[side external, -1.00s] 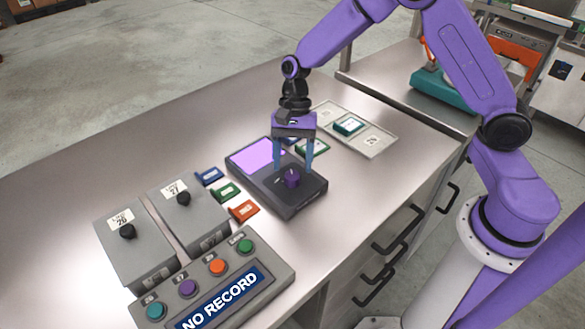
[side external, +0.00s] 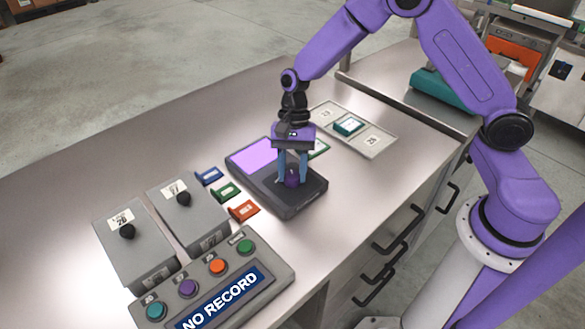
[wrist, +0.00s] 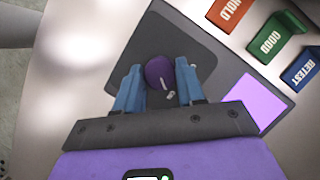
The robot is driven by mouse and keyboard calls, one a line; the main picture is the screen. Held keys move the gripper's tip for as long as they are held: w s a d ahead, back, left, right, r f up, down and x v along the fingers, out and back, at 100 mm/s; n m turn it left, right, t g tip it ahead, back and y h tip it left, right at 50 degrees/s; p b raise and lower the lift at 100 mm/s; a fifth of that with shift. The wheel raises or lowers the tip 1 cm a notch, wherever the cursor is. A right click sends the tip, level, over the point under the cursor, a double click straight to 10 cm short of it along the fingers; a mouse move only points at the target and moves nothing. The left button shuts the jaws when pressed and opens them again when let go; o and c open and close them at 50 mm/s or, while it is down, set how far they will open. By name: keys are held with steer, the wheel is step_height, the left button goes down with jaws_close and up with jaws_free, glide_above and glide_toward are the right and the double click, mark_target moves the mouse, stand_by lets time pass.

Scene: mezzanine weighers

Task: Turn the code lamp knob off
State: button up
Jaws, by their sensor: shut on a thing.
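The code lamp (side external: 262,197) is a dark flat box on the steel bench, with a lit purple panel (side external: 255,158) at its far-left end; the panel also shows in the wrist view (wrist: 262,103). Its purple knob (wrist: 160,73) has a pale pointer line and stands on the dark part of the box. The knob also shows in the side view (side external: 292,180). My gripper (side external: 292,178) points down over the box with its blue fingers on either side of the knob, shut on it. In the wrist view the fingertips (wrist: 160,75) flank the knob.
Red, green and blue tags (side external: 227,191) lie left of the box. Two grey boxes with black knobs (side external: 127,232) and a button console reading NO RECORD (side external: 220,299) stand at front left. A tray (side external: 372,142) with a green-edged piece lies behind right.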

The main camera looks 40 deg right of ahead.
steer(key=shift+n, duration=0.3)
steer(key=n+g+h, duration=0.1)
steer(key=n, duration=0.2)
steer(key=shift+a, duration=0.1)
steer(key=n+h, duration=0.1)
steer(key=n, duration=0.2)
steer(key=shift+w+a+n+g, duration=0.1)
steer(key=shift+n+g, duration=0.2)
steer(key=n+h, duration=0.1)
steer(key=n, duration=0.2)
steer(key=n+h, duration=0.1)
steer(key=n, duration=0.2)
steer(key=shift+a+n+h, duration=0.1)
steer(key=shift+n+h, duration=0.2)
steer(key=shift+h, duration=0.1)
steer(key=o, duration=1)
steer(key=shift+o, duration=0.2)
steer(key=shift+r, duration=0.1)
steer(key=v, duration=1.7)
steer(key=shift+s+a+r, duration=0.2)
steer(key=shift+s+r, duration=0.05)
